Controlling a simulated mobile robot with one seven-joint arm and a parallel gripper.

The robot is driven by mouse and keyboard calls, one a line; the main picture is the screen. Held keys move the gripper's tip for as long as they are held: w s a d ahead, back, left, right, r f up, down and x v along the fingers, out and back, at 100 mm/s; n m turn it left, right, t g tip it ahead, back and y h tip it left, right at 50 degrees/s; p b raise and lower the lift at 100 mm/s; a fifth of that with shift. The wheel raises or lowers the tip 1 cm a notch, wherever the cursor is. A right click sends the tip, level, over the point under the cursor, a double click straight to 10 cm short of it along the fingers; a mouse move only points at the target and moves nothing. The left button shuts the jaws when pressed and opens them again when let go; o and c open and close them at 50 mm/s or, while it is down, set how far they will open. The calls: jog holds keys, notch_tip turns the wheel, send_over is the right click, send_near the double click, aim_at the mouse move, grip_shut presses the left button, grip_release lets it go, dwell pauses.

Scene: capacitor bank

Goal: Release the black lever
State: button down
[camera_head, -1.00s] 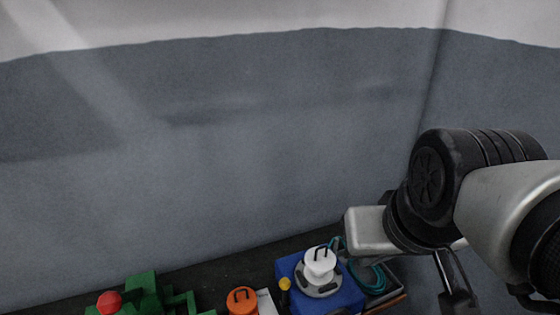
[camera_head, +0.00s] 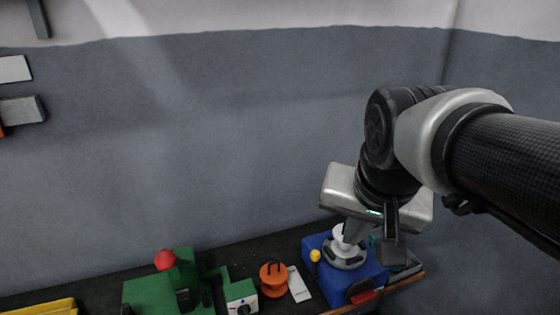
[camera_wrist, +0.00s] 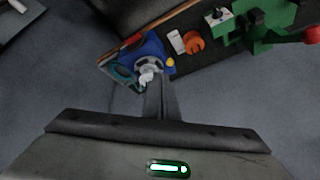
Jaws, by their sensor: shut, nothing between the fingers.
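My gripper (camera_wrist: 160,98) is shut and empty, with its narrow fingers together in the wrist view. In the head view it hangs above the blue box (camera_head: 366,276), close to the white cylinder (camera_head: 340,246) on that box and partly hiding it. I cannot tell whether it touches the cylinder. A black upright part (camera_head: 184,299), perhaps the black lever, stands at the green fixture (camera_head: 143,293) left of my gripper. A black part also shows on the green fixture in the wrist view (camera_wrist: 255,16). I cannot tell the lever's exact position.
A yellow item (camera_head: 45,307) lies far left. The grey wall (camera_head: 230,160) rises behind the bench.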

jog(key=w+f+m+g+b, duration=0.2)
jog(key=w+f+m+b, duration=0.3)
jog(key=w+f+m, duration=0.3)
jog(key=f+m, duration=0.2)
jog(key=m, duration=0.1)
jog(key=shift+w+a+g+y+b, duration=0.2)
jog(key=shift+g+y+b, duration=0.1)
jog(key=shift+b, duration=0.1)
send_over(314, 265)
jog(key=s, duration=0.3)
jog(key=shift+s+f+x, duration=0.3)
jog(key=shift+s+x, duration=0.9)
jog(key=shift+x, duration=4.15)
jog(key=shift+w+d+b, duration=0.25)
jog(key=shift+d+b, duration=0.15)
jog(key=shift+d, duration=0.05)
jog(key=shift+r, duration=0.1)
